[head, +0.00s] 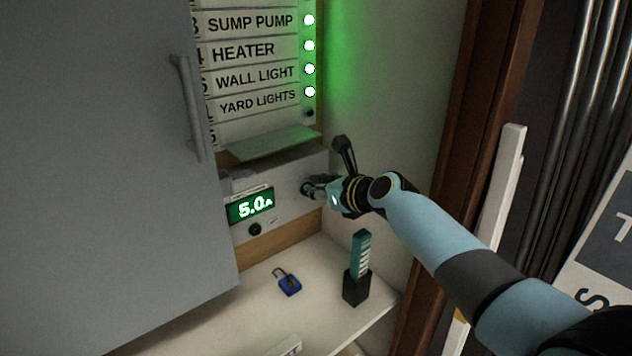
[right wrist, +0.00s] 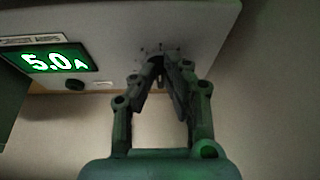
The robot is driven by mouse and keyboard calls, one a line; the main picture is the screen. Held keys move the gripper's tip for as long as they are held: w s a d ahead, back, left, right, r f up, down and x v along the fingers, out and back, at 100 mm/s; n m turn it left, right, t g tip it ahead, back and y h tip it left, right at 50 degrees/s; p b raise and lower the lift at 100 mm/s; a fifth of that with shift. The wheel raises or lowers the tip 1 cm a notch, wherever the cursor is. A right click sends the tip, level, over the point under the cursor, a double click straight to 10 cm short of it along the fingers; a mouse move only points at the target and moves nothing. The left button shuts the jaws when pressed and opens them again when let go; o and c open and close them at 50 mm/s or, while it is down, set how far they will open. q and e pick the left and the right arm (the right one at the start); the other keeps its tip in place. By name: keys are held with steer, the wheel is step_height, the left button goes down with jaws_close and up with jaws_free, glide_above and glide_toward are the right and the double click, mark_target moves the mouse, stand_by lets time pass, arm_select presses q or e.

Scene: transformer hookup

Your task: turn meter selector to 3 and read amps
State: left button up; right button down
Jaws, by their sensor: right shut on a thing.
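The meter (head: 285,190) is a pale box under the labelled panel. Its green display (head: 250,206) reads 5.0 A, and the display also shows in the right wrist view (right wrist: 48,60) with the same reading. My right gripper (head: 312,188) is at the right part of the meter's front face. In the right wrist view the fingertips (right wrist: 165,62) close together on the selector knob (right wrist: 160,70), which they mostly hide. I cannot read the selector's position or its marks. A small dark knob (head: 254,229) sits below the display. My left gripper is not in view.
A grey door (head: 110,170) with a handle stands at the left. A shelf (head: 325,312) below holds an open blue padlock (head: 288,282) and a teal block in a black holder (head: 356,287). A brown wooden frame (head: 480,120) stands right.

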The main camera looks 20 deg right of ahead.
steer(key=shift+s+f, duration=0.1)
steer(key=shift+f, duration=0.15)
stand_by(0.3)
steer(key=c, duration=1.1)
jaws_free()
steer(key=shift+w+a+f, duration=0.1)
steer(key=shift+w, duration=0.2)
steer(key=v, duration=1.2)
